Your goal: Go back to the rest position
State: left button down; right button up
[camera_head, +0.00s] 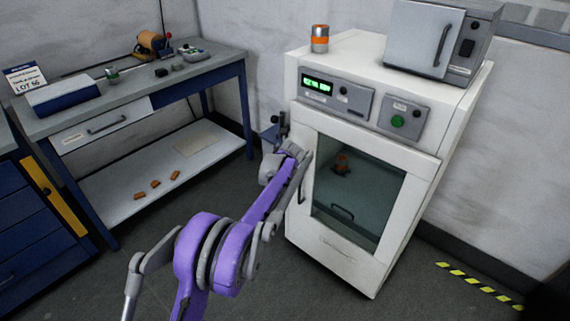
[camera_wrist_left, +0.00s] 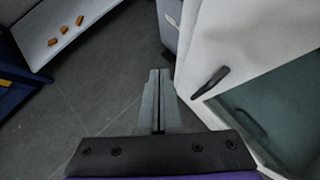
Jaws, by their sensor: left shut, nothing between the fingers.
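My left arm reaches in purple across the head view. Its gripper (camera_head: 279,128) is beside the left edge of the white oven cabinet (camera_head: 400,165), partly hidden by my own wrist. In the left wrist view the fingers (camera_wrist_left: 159,72) are shut together with nothing between them, over the grey floor. The oven's door handle (camera_wrist_left: 210,82) is to their right, apart from them. The glass oven door (camera_head: 345,190) looks shut, with a small orange and dark item (camera_head: 342,161) behind it. My right gripper is not in view.
A blue-framed workbench (camera_head: 215,65) stands at the left, with several small orange pieces (camera_head: 155,184) on its lower shelf. A grey box unit (camera_head: 430,40) and an orange-banded can (camera_head: 320,38) sit on the oven. Floor (camera_head: 120,270) between bench and oven is clear.

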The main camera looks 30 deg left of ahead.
pick_arm(q)
jog(key=s+d+r+n+h, duration=0.2)
jog(key=s+d+r+n, duration=0.1)
jog(key=s+d+n, duration=0.55)
jog(key=s+d+r+n+h, duration=0.1)
jog(key=s+d+r+n, duration=0.2)
jog(key=s+d+n, duration=0.55)
jog(key=s+d+f+n+g+h, duration=0.1)
jog(key=s+d+f+n, duration=0.25)
jog(key=s, duration=0.55)
jog(key=s+d+f+n+h, duration=0.1)
jog(key=s+d+f+n, duration=0.2)
jog(key=s, duration=0.5)
jog(key=s+d+f+n+g+h, duration=0.15)
jog(key=s+d+n, duration=0.3)
jog(key=s, duration=0.45)
notch_tip(320, 180, up, 18)
jog(key=w+t+p, duration=0.1)
jog(key=w+p, duration=0.1)
jog(key=p, duration=1.4)
jog(key=shift+w+d+m+t, duration=0.15)
jog(key=shift+d+m+t, duration=0.05)
jog(key=shift+m+t, duration=0.2)
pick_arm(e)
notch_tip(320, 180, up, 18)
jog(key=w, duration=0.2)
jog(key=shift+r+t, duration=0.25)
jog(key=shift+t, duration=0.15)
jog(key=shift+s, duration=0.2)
